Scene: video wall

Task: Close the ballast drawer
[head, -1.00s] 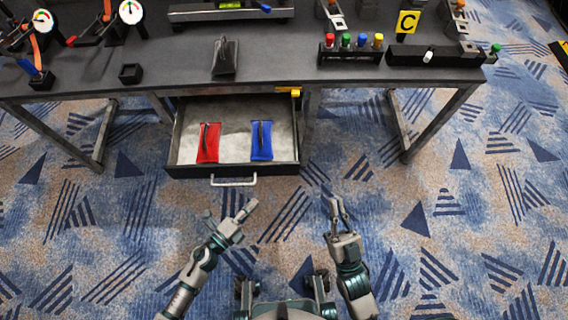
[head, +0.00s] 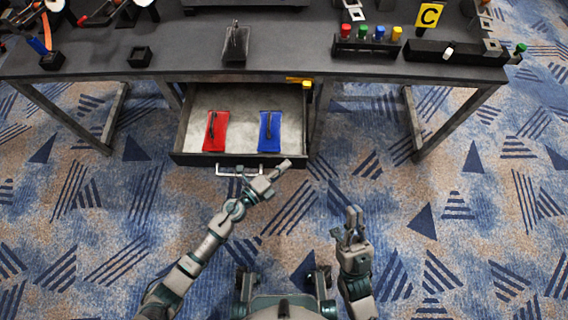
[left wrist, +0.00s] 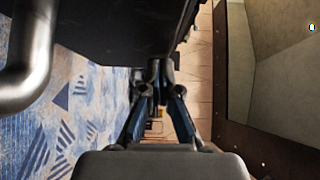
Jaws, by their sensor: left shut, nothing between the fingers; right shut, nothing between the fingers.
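The ballast drawer (head: 190,158) stands pulled out under the dark table. A red bag (head: 216,131) and a blue bag (head: 270,132) lie in it. Its silver handle (head: 238,171) is on the front face, and a pale curved bar, likely this handle, shows large at the left wrist view's left (left wrist: 30,62). My left gripper (head: 285,164) is shut and empty, just in front of the drawer's front, right of the handle; whether it touches the front I cannot tell. Its fingers also show in the left wrist view (left wrist: 155,85). My right gripper (head: 351,212) is shut and empty above the carpet, right of the drawer.
The table (head: 290,63) carries a dark holder (head: 236,45), a small black box (head: 140,56), a rack of coloured caps (head: 366,46) and a yellow C sign (head: 428,16). Table legs (head: 62,118) stand either side. The carpet in front is clear.

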